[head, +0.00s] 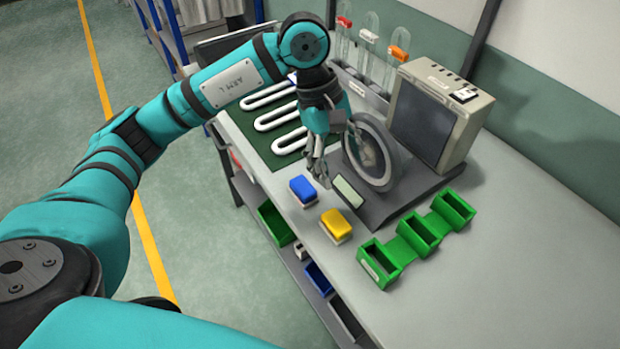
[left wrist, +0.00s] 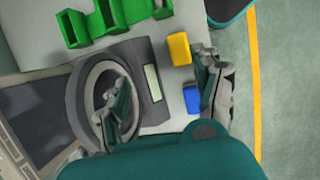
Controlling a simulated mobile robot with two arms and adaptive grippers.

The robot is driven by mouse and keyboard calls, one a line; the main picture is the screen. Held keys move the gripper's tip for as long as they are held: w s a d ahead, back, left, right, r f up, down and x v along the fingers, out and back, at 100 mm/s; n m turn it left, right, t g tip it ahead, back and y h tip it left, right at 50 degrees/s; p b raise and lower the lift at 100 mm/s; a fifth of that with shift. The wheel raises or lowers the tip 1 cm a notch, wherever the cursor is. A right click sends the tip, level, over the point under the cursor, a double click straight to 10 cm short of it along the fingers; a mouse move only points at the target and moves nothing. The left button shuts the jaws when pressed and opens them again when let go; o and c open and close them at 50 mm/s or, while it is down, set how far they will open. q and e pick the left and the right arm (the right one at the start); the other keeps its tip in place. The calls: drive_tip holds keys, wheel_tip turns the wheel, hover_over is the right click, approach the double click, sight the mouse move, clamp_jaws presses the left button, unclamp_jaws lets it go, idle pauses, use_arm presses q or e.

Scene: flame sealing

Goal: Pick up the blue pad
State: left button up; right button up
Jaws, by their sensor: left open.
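The blue pad (head: 302,189), a small blue block on a pale base, lies on the table near its front edge. It also shows in the left wrist view (left wrist: 191,97), close beside one finger. My left gripper (head: 334,163) hangs above the table, just behind the blue pad and in front of the round wheel-like device. Its fingers are spread and empty in the left wrist view (left wrist: 166,80). The gripper appears apart from the pad. My right gripper is in neither view.
A yellow pad (head: 336,224) lies beside the blue one. The round device (head: 369,154) stands close behind my gripper on a dark base. Green bins (head: 419,233), a beige box (head: 440,112) and tubes (head: 367,40) stand around. The table's right front (head: 450,300) is clear.

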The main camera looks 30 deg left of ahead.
use_arm(q)
drive_tip(key=w+a+r+y, duration=0.2)
drive_tip(key=a+y, duration=0.2)
drive_tip(key=a, duration=0.4)
drive_tip(key=p, duration=0.3)
hover_over(304, 186)
wheel_tip(304, 186, down, 11)
drive_tip(key=shift+s+r, duration=0.1)
drive_tip(key=shift+s, duration=0.05)
drive_tip(key=shift+f, duration=0.95)
wheel_tip(304, 186, down, 4)
drive_tip(key=shift+r+p, duration=0.2)
drive_tip(key=shift+p, duration=0.8)
drive_tip(key=shift+f, duration=0.4)
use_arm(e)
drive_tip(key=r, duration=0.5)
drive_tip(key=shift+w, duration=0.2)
use_arm(q)
drive_tip(key=shift+c, duration=0.2)
